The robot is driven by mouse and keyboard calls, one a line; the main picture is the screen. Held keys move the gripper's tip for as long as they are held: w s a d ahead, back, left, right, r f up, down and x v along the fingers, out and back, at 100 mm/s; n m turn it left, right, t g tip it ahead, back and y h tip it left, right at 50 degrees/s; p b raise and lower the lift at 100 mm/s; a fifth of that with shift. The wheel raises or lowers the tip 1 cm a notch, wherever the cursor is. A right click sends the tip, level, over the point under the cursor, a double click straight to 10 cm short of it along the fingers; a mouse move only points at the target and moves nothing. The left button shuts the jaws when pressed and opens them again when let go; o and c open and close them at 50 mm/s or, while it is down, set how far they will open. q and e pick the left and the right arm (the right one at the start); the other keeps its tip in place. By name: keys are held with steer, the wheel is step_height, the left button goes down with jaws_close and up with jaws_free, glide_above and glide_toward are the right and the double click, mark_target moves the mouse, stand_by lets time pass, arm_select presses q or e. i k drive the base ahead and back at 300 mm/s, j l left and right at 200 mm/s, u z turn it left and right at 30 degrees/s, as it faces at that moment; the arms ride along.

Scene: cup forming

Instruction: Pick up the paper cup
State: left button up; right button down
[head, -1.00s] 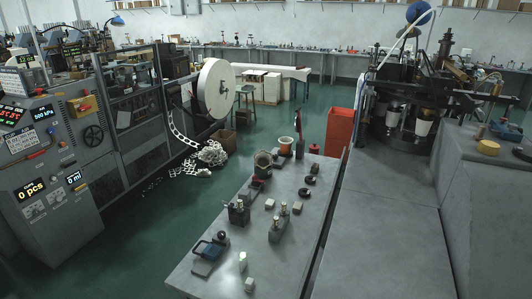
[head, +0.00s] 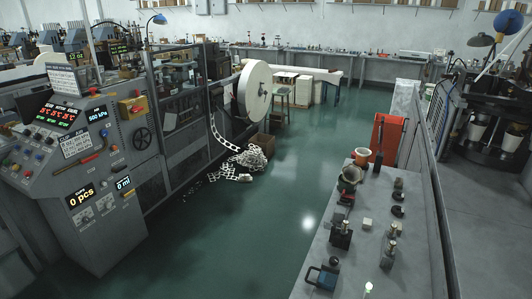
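Two white paper cups show in the cup forming machine at the right edge of the head view. One white cup (head: 477,131) sits low in the dark machine frame, and another white cup (head: 511,139) sits just right of it. Machine parts cover their upper ends. I cannot tell which cup the task means. Neither of my grippers is in the picture.
A grey table (head: 330,245) with small tools and metal parts stands at the lower right. A red bin (head: 384,136) stands behind it. A control cabinet (head: 85,190) fills the left. Paper scrap (head: 250,158) lies by a large white reel (head: 254,90). The green floor (head: 240,225) between is open.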

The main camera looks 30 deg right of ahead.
mark_target(362, 159)
steer(key=i+j+u, duration=0.5)
steer(key=i+u, duration=0.2)
steer(key=i, duration=0.25)
steer(key=i+z, duration=0.5)
steer(key=z, duration=0.2)
steer(key=i+j+z, duration=0.15)
steer(key=z, duration=0.25)
steer(key=i+z, duration=0.15)
steer(key=z, duration=0.25)
steer(key=i+z, duration=0.15)
steer(key=z, duration=0.3)
steer(key=i+j+z, duration=0.15)
steer(key=z, duration=0.25)
steer(key=i+j+z, duration=0.15)
steer(key=z, duration=0.25)
steer(key=i+j+z, duration=0.1)
steer(key=z, duration=0.35)
